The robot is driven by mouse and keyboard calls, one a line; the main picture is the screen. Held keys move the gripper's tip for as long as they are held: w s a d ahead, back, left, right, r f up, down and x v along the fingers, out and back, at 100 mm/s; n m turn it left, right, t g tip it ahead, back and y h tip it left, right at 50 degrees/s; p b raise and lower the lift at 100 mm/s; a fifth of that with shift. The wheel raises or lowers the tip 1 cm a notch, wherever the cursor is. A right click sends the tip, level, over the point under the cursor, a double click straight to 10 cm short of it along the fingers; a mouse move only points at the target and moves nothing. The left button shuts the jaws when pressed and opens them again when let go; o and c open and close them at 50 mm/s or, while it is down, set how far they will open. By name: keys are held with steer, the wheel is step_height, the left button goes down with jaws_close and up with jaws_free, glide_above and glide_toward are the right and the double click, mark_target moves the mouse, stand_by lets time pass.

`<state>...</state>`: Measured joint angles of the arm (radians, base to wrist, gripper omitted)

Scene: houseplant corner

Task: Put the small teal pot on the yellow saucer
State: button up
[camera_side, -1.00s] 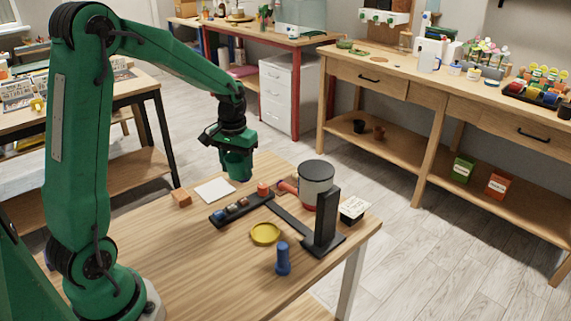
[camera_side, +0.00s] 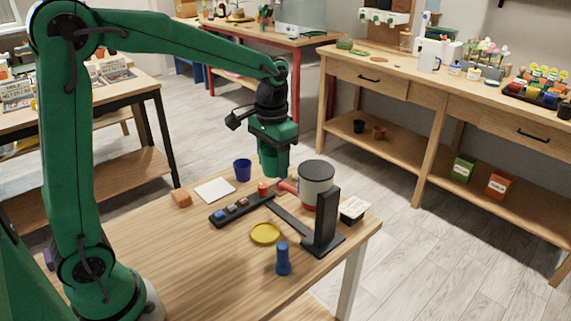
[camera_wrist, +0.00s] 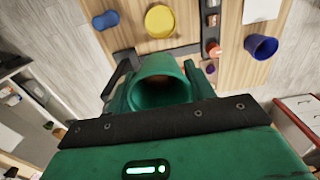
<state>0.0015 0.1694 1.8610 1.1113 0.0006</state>
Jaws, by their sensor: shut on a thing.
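The yellow saucer (camera_side: 265,233) lies empty on the wooden table and also shows at the top of the wrist view (camera_wrist: 159,21). My gripper (camera_side: 274,168) is above the table, up and behind the saucer in the side view. In the wrist view my gripper (camera_wrist: 158,88) is shut on the small teal pot (camera_wrist: 160,93), its round mouth facing the camera. In the side view the pot is hard to tell from my green fingers. The held pot is clear of the saucer.
A grey canister (camera_side: 316,177) beside a black stand (camera_side: 326,218) is right of my gripper. A black rack (camera_side: 229,213) holds small items below it. Front-left table is bare.

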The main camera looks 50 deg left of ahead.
steer(key=s+a+f+n, duration=0.1)
steer(key=a+f+n, duration=0.3)
steer(key=a, duration=0.9)
step_height(320, 180, down, 3)
steer(key=shift+s+a+f+n, duration=0.2)
steer(key=shift+s+n, duration=0.1)
steer(key=shift+n, duration=0.1)
glide_above(218, 188)
step_height(218, 188, down, 7)
steer(key=shift+s, duration=0.1)
steer(key=shift+f, duration=1.8)
steer(key=shift+f, duration=0.2)
steer(key=o, duration=1)
steer(key=shift+c, duration=0.2)
steer(key=shift+r, duration=0.15)
